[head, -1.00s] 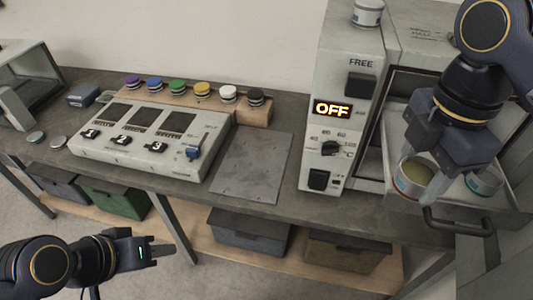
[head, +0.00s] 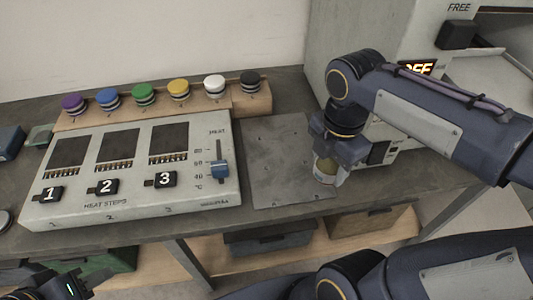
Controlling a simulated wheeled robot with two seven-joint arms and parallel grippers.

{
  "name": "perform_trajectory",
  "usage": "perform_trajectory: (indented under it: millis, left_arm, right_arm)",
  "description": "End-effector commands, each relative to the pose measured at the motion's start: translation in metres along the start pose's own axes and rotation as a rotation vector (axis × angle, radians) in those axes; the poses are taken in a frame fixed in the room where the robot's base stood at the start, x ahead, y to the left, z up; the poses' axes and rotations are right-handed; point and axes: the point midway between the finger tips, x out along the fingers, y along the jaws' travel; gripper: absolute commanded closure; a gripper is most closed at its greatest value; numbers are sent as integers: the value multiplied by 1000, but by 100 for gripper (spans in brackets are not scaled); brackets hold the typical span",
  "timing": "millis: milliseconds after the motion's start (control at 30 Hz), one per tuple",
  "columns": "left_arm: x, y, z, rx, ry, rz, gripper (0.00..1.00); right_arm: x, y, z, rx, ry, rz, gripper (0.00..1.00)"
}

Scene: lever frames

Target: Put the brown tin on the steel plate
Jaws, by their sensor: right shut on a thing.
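The steel plate (head: 272,168) is a flat grey sheet on the bench, right of the control panel. My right gripper (head: 334,158) points down at the plate's right edge and is shut on a small tin (head: 325,173) with a brownish-yellow top and a pale side. The fingers and wrist hide part of the tin. I cannot tell whether it touches the plate or hangs just above it. My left gripper (head: 72,287) is low at the bottom left, away from the bench top, and its fingers are too unclear to read.
The control panel (head: 130,200) with numbered switches stands close left of the plate. A wooden rack (head: 235,98) with several coloured knobs lies behind. The oven-like machine (head: 375,35) with a lit display stands to the right, partly behind my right arm. The plate's surface is otherwise bare.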

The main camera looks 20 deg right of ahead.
Motion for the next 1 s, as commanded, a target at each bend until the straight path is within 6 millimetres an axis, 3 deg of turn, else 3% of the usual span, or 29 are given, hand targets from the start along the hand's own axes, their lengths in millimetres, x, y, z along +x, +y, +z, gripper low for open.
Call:
perform_trajectory:
  millis: [367, 500, 867, 1000]
  left_arm:
    - [1, 0, 1, 0, 0, 0, 64]
    - [5, -2, 2, 0, 0, 0, 64]
    - [7, -3, 3, 0, 0, 0, 64]
    - [10, -5, 5, 0, 0, 0, 64]
  right_arm:
    - [41, 88, -1, -4, 2, -6, 74]
    - [70, 108, -1, -2, 2, -7, 74]
    - [98, 132, -1, 1, 1, -2, 74]
    - [119, 132, -1, -1, 0, -5, 74]
